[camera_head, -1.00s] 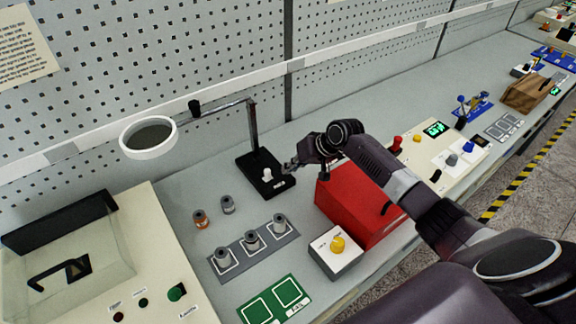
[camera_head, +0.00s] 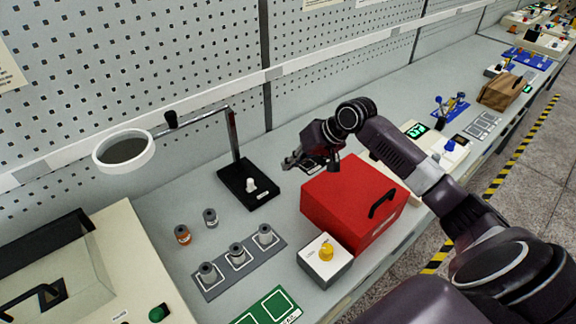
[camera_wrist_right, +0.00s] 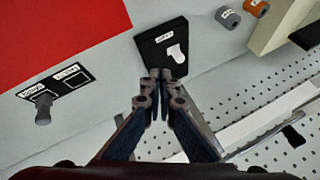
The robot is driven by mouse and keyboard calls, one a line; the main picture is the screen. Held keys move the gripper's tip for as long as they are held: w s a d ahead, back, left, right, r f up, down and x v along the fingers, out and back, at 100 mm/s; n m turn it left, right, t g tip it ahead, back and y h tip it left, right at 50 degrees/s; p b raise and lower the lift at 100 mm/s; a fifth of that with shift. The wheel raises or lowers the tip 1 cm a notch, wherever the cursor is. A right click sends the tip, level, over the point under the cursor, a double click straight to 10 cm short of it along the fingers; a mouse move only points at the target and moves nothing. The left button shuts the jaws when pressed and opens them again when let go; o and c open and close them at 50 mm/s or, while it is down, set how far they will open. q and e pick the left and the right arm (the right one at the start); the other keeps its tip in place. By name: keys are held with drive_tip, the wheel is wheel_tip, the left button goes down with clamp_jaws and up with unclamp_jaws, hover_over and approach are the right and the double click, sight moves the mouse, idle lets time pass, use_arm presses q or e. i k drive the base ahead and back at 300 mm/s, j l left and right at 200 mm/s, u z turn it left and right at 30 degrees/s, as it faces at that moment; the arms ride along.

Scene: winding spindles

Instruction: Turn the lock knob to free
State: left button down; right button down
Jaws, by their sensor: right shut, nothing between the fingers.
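My right gripper (camera_head: 290,161) is shut and empty, raised above the bench behind the red box. In the wrist view its fingertips (camera_wrist_right: 162,76) are together, overlapping the edge of a black base (camera_wrist_right: 148,43) with a white knob (camera_wrist_right: 176,53). In the head view this base (camera_head: 262,197) and white knob (camera_head: 250,184) sit left of the gripper, apart from it. A grey knob (camera_wrist_right: 42,110) stands by two black labels beside the red box in the wrist view. A yellow knob (camera_head: 326,252) is on a white-topped box. I cannot tell which is the lock knob. My left gripper is not visible.
The red box (camera_head: 345,199) stands below and right of the gripper. A ring on a jointed arm (camera_head: 236,139) rises from the black base. Several grey spools stand on a grey tray (camera_head: 213,291). The pegboard wall (camera_head: 180,60) is behind.

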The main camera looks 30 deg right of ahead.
sight(326, 253)
drive_tip(key=k, duration=1.5)
